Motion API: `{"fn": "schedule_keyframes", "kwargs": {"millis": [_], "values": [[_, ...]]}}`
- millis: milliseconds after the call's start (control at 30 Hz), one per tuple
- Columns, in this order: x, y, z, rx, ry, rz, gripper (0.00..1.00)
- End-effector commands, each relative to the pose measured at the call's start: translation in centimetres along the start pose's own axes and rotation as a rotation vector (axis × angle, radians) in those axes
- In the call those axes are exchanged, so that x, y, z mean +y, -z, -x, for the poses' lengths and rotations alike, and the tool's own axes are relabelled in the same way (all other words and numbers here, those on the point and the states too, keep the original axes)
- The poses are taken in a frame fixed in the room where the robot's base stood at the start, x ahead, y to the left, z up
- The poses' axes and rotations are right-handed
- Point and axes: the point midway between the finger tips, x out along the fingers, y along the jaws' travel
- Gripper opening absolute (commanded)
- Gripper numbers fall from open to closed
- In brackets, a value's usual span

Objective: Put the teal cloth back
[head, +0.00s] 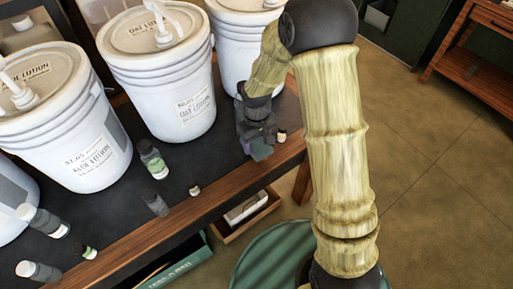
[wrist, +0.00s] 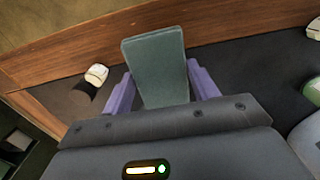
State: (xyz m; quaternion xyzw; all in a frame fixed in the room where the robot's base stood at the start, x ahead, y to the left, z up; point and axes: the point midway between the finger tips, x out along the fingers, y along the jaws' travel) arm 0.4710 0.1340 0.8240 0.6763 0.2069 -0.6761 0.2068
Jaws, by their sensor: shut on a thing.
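The teal cloth (wrist: 155,68) is a flat, folded grey-teal slab, seen in the wrist view between the two purple fingers of my gripper (wrist: 162,85). My gripper is shut on it. In the head view, my gripper (head: 256,128) is over the right end of the dark-topped bench, in front of the rightmost bucket. The cloth (head: 262,152) shows just below it, near the bench's front edge. I cannot tell whether the cloth touches the bench top.
White pump buckets (head: 160,75) line the back of the bench (head: 225,160). A small white-capped bottle (wrist: 97,74) is close beside my gripper. An open wooden tray (head: 247,212) lies below the edge.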

Motion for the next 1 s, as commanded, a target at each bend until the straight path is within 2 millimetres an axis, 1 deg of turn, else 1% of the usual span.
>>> {"fn": "schedule_keyframes", "kwargs": {"millis": [133,300,400,767,800,867,900,1000], "values": [[0.0,-0.1,-0.4,-0.002,0.001,0.000,0.38],[-0.1,-0.1,-2.8,-0.005,0.001,0.002,0.38],[0.0,-0.1,-3.7,-0.003,0.000,0.002,0.38],[0.0,0.0,-4.0,-0.001,0.000,0.001,0.38],[0.0,0.0,-4.1,-0.001,0.000,0.001,0.61],[0.0,0.0,-4.0,0.000,0.000,0.000,0.73],[0.0,0.0,-4.0,-0.001,0.000,0.000,0.81],[0.0,0.0,-4.0,-0.001,0.000,0.000,0.81]]}}
